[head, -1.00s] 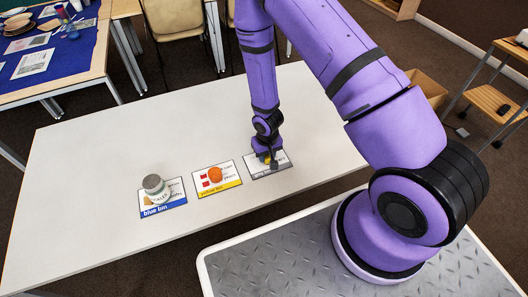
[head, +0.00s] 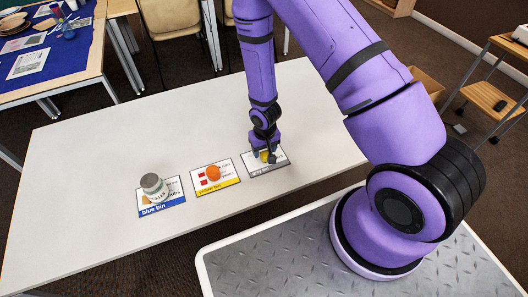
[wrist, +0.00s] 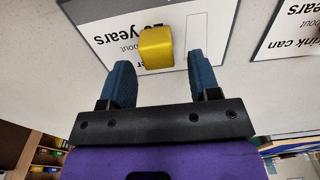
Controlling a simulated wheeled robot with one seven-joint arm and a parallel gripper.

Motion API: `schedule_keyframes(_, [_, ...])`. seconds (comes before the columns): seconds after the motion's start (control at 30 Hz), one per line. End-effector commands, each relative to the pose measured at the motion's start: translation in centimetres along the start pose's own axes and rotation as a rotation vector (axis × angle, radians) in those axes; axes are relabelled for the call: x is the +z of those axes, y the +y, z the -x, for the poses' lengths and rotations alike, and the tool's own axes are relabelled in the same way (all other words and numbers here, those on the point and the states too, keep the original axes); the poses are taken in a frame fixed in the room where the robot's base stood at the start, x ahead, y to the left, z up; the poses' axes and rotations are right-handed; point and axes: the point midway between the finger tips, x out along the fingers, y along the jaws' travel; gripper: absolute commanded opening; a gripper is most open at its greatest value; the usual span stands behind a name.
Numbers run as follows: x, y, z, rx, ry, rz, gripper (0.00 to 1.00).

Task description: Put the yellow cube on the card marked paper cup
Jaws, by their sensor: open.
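The yellow cube (head: 264,156) rests on the right-hand card (head: 283,161), which has a grey band. In the wrist view the cube (wrist: 157,47) lies on the card's white face, beside printed words reading "20 years" and "about"; the cube covers some of the print. The card's full marking cannot be read. My gripper (head: 269,157) is just above the cube. In the wrist view its two dark blue fingers (wrist: 162,66) are spread, with the cube ahead of their tips and a visible gap on both sides.
The middle card (head: 229,179), with a yellow band, carries an orange round object (head: 213,173). The left card (head: 174,197), marked blue bin, carries a grey-green tin (head: 153,185). Wrist view shows "drink can" on a neighbouring card (wrist: 295,25). The white table (head: 110,160) is otherwise clear.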

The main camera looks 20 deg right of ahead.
Motion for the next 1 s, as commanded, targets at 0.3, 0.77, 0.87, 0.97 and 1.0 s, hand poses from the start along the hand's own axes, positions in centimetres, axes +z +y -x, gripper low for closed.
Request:
schedule_keyframes(0.3, [-0.1,0.0,5.2,-0.001,0.003,-0.001,0.56])
schedule_keyframes(0.77, [0.0,0.0,9.9,0.0,0.0,0.0,0.56])
schedule_keyframes(0.87, [0.1,0.0,10.1,0.0,-0.001,0.0,0.56])
schedule_keyframes(0.97, [0.0,0.0,10.2,0.001,0.0,0.0,0.56])
schedule_keyframes(1.0, [-0.1,0.1,10.4,0.001,0.002,0.0,0.56])
